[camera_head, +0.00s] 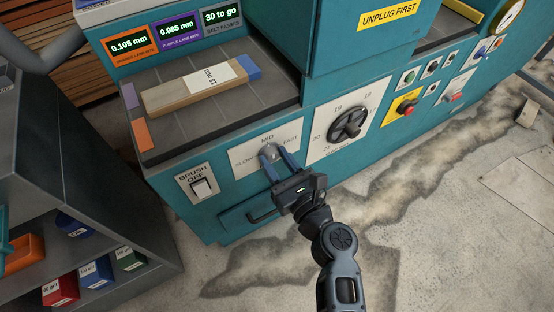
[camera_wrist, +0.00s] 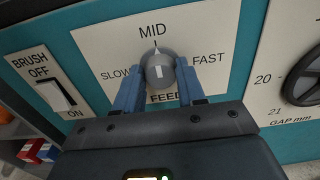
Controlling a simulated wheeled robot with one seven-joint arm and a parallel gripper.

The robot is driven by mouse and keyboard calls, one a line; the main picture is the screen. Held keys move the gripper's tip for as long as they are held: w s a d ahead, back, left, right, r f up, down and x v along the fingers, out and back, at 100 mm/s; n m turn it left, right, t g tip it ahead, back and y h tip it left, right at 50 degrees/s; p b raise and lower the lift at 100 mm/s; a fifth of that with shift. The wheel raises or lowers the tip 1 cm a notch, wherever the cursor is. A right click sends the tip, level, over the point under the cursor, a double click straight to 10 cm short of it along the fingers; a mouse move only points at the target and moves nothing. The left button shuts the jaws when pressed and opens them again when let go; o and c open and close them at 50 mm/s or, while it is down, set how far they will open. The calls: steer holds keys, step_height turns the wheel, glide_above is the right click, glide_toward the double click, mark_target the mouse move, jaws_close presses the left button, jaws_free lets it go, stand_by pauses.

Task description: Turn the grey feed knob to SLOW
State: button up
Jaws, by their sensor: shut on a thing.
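The grey feed knob (camera_wrist: 159,70) sits on a pale plate (camera_wrist: 205,35) marked SLOW, MID, FAST and FEED. Its pointer is up at MID. My gripper (camera_wrist: 158,82) is shut on the knob, with one blue finger on its left side and one on its right. In the head view my gripper (camera_head: 271,156) reaches the knob (camera_head: 268,150) from the front. The fingers cover part of the knob there and part of the plate's lettering.
A brush switch (camera_head: 201,187) is left of the plate, and a black gap dial (camera_head: 347,123) is to its right. A drawer handle (camera_head: 262,216) is below. A wooden block (camera_head: 195,90) lies on the machine bed above. Further right is a red button on yellow (camera_head: 405,107).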

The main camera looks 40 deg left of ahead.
steer(key=shift+f, duration=0.1)
steer(key=n+b, duration=0.3)
steer(key=shift+f+n, duration=0.15)
steer(key=shift+n, duration=0.15)
steer(key=n+b, duration=0.4)
steer(key=n, duration=0.1)
steer(key=shift+s+f, duration=0.1)
steer(key=n+b, duration=0.3)
steer(key=n, duration=0.2)
steer(key=shift+b, duration=0.35)
steer(key=n+b, duration=0.3)
steer(key=n, duration=0.1)
steer(key=shift+s, duration=0.1)
steer(key=shift+a+n, duration=0.1)
steer(key=shift+n, duration=0.2)
steer(key=o, duration=1)
